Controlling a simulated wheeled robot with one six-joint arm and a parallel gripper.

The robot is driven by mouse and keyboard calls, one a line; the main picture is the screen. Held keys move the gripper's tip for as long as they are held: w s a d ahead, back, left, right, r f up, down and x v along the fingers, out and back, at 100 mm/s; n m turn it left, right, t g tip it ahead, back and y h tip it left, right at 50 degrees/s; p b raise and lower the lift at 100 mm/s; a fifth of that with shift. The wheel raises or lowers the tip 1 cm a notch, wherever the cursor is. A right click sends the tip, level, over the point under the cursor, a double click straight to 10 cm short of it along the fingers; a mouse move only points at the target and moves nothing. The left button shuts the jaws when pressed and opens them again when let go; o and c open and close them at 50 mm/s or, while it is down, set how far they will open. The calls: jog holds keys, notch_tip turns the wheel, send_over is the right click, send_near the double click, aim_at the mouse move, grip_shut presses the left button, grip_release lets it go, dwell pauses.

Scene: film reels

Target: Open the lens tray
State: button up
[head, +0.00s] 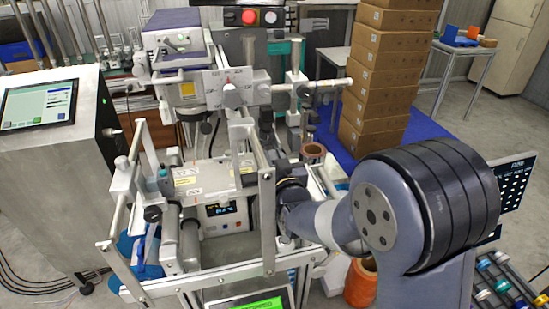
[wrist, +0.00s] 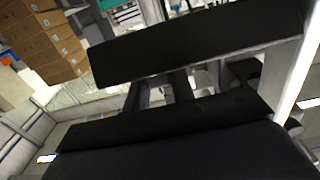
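I cannot pick out the lens tray with certainty in either view. The grey machine (head: 190,172) stands at the centre of the head view, with a pale box front and a small lit display (head: 221,209). My arm reaches in from the right to the machine's right side, and my gripper's fingertips are hidden there. In the wrist view my gripper (wrist: 172,90) shows as two broad dark fingers with a gap between them. It looks open. Grey parts show through the gap, and I cannot tell how near they are.
A metal frame rail (head: 267,212) stands close beside my wrist. Stacked cardboard boxes (head: 378,75) rise behind the machine. A steel cabinet with a screen (head: 38,104) is at left. An orange spool (head: 361,284) is below my arm.

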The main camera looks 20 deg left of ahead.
grip_shut()
jog(key=shift+s, duration=0.1)
jog(key=shift+s+d+f+b, duration=0.15)
jog(key=shift+s+d+b, duration=0.05)
jog(key=shift+b, duration=0.35)
jog(key=b+v, duration=0.2)
jog(key=v, duration=0.1)
jog(key=shift+b, duration=0.35)
jog(key=shift+s+d+b, duration=0.3)
jog(key=shift+s+d, duration=0.05)
jog(key=shift+s, duration=0.3)
jog(key=o, duration=0.6)
grip_release()
